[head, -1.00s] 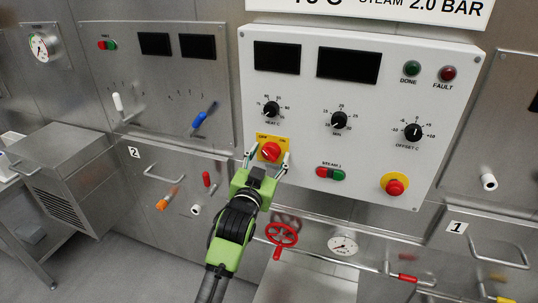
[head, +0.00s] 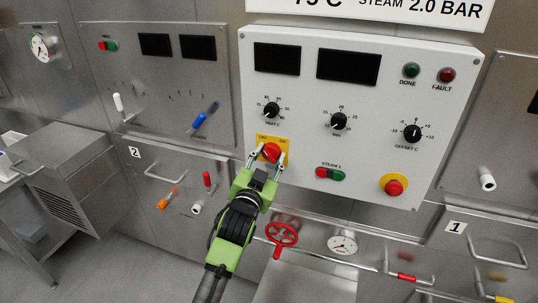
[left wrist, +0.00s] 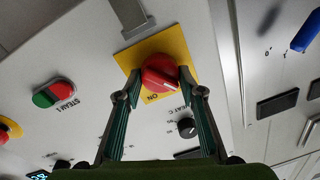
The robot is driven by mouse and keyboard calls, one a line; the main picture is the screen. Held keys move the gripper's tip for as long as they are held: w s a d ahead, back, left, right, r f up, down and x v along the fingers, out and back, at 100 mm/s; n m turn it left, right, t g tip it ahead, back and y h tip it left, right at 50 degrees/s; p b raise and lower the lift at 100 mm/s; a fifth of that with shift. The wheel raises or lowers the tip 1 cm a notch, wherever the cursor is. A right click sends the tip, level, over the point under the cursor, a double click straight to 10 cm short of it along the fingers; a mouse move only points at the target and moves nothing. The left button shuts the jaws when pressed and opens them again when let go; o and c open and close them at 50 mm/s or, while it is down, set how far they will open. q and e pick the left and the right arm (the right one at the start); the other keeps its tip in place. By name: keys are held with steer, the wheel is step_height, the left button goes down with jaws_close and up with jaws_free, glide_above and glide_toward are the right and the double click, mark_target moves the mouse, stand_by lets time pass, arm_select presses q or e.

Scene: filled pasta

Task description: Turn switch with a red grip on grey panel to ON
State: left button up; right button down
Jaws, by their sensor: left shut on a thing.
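The switch with a red grip (head: 271,152) sits on a yellow plate (head: 283,143) at the lower left of the light grey panel (head: 297,190). In the left wrist view the red grip (left wrist: 160,72) is round with a white mark on its edge. The word ON shows on the yellow plate (left wrist: 181,49) below the grip there. My left gripper (head: 267,157) is shut on the red grip, with one finger on each side. In the left wrist view the fingertips (left wrist: 160,80) touch the grip's sides. My right gripper is not in view.
Black knobs (head: 339,121), a red and green button pair (head: 330,173) and a red stop button (head: 395,187) are on the same panel. A red handwheel (head: 281,235) and a gauge (head: 342,245) are below it. A blue lever (head: 200,121) is to the left.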

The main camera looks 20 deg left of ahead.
arm_select(q)
steer(key=m+p, duration=0.1)
steer(key=m, duration=0.2)
steer(key=shift+m, duration=0.4)
steer(key=m+p, duration=0.1)
steer(key=m, duration=0.3)
steer(key=shift+f+m+h, duration=0.15)
steer(key=shift+m+h, duration=0.15)
steer(key=shift+m, duration=0.1)
steer(key=m, duration=0.3)
steer(key=shift+m+p, duration=0.3)
steer(key=shift+m, duration=0.1)
steer(key=m, duration=0.4)
steer(key=shift+f+t+h+p, duration=0.15)
steer(key=shift+t+h+p, duration=0.15)
steer(key=shift+p, duration=0.05)
steer(key=shift+m, duration=0.4)
steer(key=o, duration=1.1)
steer(key=shift+s, duration=0.1)
steer(key=s, duration=1.1)
steer(key=shift+s+a+f, duration=0.15)
steer(key=shift+s+f, duration=0.25)
